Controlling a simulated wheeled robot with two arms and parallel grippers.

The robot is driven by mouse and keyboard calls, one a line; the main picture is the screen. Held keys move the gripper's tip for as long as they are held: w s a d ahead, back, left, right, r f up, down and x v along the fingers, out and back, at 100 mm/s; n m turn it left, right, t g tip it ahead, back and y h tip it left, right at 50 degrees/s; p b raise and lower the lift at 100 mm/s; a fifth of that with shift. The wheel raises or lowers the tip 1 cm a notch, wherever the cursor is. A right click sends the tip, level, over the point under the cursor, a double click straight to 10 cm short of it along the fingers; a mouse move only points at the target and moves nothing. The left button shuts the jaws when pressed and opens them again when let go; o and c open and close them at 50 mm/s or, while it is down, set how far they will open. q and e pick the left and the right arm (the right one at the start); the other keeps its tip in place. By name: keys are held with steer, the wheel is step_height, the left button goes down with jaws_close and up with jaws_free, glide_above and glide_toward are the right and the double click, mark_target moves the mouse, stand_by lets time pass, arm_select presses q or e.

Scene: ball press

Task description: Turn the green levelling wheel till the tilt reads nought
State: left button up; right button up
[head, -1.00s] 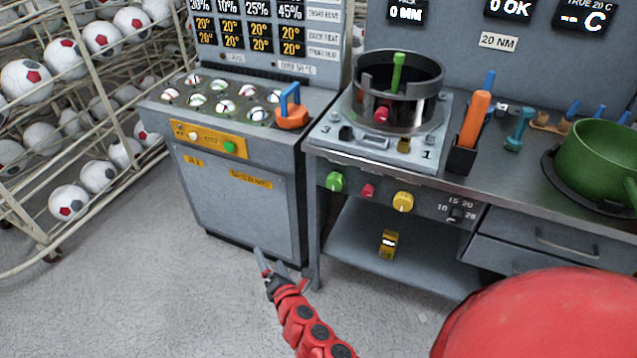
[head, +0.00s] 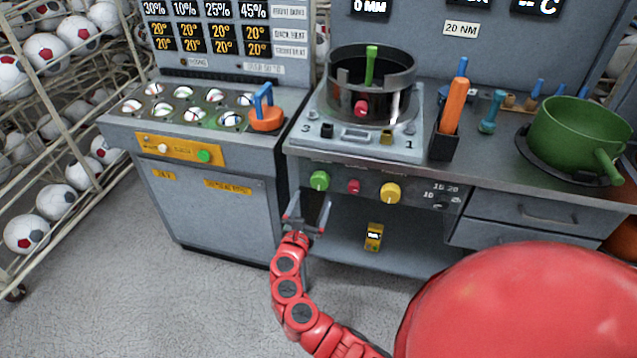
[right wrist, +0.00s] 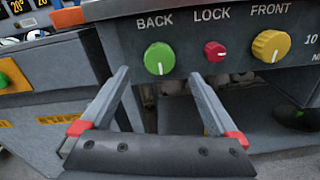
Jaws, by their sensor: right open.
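The green wheel (head: 319,180) is a round knob on the front panel of the press bench, left of a red and a yellow knob. In the right wrist view the green wheel (right wrist: 159,58) sits under the label BACK, with a white mark pointing downward. My right gripper (head: 308,207) is open and empty, just below and slightly left of the wheel in the head view. In the right wrist view its fingers (right wrist: 158,76) are spread either side of the wheel's column, apart from it. I see no readable tilt figure. My left gripper is out of view.
The red LOCK knob (right wrist: 214,51) and yellow FRONT knob (right wrist: 271,46) are to the right of the wheel. A lower shelf holds a small yellow device (head: 374,237). A grey cabinet (head: 215,205) stands at the left. A green pot (head: 575,135) sits on the bench's right.

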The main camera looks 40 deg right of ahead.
mark_target(319, 183)
steer(key=x, duration=0.8)
steer(key=shift+f, duration=0.1)
steer(key=shift+w+d, duration=0.3)
steer(key=shift+w, duration=0.1)
steer(key=c, duration=1.4)
steer(key=shift+b, duration=0.35)
